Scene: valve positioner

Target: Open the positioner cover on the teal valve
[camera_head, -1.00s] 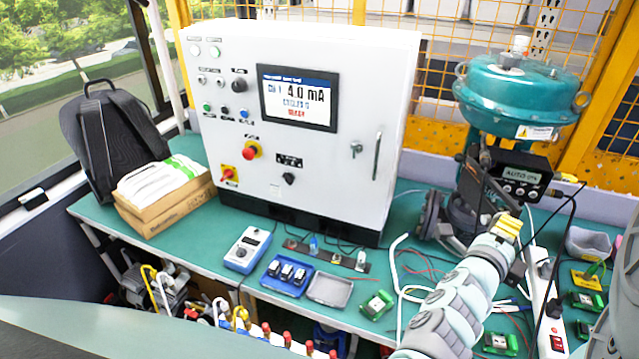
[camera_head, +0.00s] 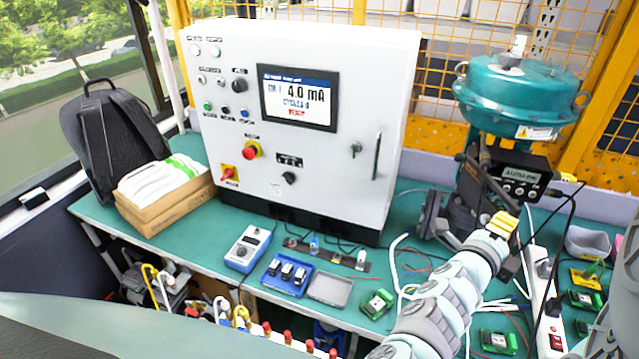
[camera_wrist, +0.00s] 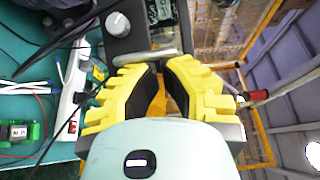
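The teal valve (camera_head: 520,95) stands at the back right of the bench. Its black positioner (camera_head: 520,178) has a small display and a row of knobs facing me. In the wrist view, the positioner (camera_wrist: 152,30) is at the top, with a round knob and part of the display showing. A pale, glossy bar along its near edge lies just ahead of the fingertips. I cannot tell whether it is the cover's edge. My gripper (camera_head: 503,223) is in front of and below the positioner. In the wrist view, the yellow fingertips (camera_wrist: 160,67) are close together, with nothing clearly held between them.
A white control cabinet (camera_head: 300,110) stands left of the valve. A white power strip (camera_head: 549,310) and cables lie right of my arm. Small green terminal modules (camera_head: 497,341) and a grey bin (camera_head: 588,242) are nearby. Yellow mesh fencing (camera_head: 440,80) is behind.

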